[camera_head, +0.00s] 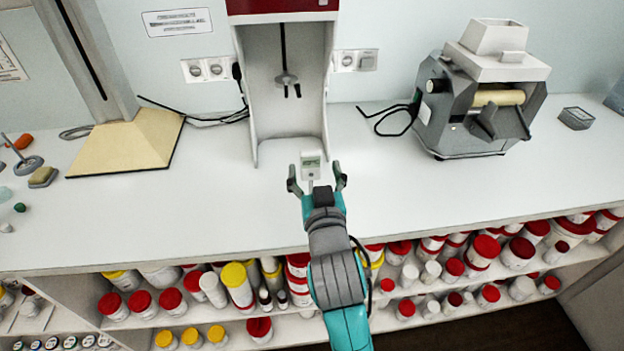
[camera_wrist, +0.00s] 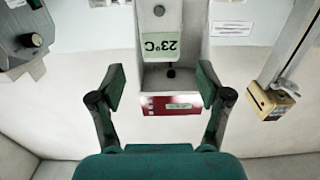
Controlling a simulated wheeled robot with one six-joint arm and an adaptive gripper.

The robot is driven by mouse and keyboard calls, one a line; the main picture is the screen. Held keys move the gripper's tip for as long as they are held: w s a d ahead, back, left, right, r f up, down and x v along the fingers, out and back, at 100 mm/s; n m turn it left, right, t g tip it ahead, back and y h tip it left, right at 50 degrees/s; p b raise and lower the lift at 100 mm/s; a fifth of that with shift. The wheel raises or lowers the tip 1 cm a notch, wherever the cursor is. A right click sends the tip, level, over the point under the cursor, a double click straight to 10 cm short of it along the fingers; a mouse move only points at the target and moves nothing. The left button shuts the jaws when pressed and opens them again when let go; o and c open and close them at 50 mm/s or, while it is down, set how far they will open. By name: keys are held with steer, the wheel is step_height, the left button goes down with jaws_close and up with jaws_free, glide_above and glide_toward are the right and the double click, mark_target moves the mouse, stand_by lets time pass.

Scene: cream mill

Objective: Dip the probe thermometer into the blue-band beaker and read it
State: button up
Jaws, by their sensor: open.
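The probe thermometer (camera_head: 311,164) is a small white unit with a thin stem below it, upright just beyond my gripper (camera_head: 316,179). In the wrist view, the thermometer (camera_wrist: 170,46) shows a pale green display reading 23°C upside down. My gripper (camera_wrist: 162,82) is open, its two fingers spread wide to either side of the thermometer's line. Nothing is held between them. I cannot tell how much depth separates the pads from the thermometer. The thermometer's lower end is hidden by my gripper in the head view. I see no blue-band beaker in either view.
A white mixing stand with a red top (camera_head: 283,5) rises directly behind the thermometer. A grey roller mill (camera_head: 478,95) stands at right, and a column on a tan base (camera_head: 128,142) at left. The white counter (camera_head: 215,205) is clear around my gripper. Shelves of jars lie below.

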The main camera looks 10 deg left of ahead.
mark_target(311, 156)
steer(key=shift+x, duration=2.9)
steer(key=shift+r, duration=0.15)
steer(key=shift+c, duration=0.2)
steer(key=shift+s, duration=0.1)
jaws_close()
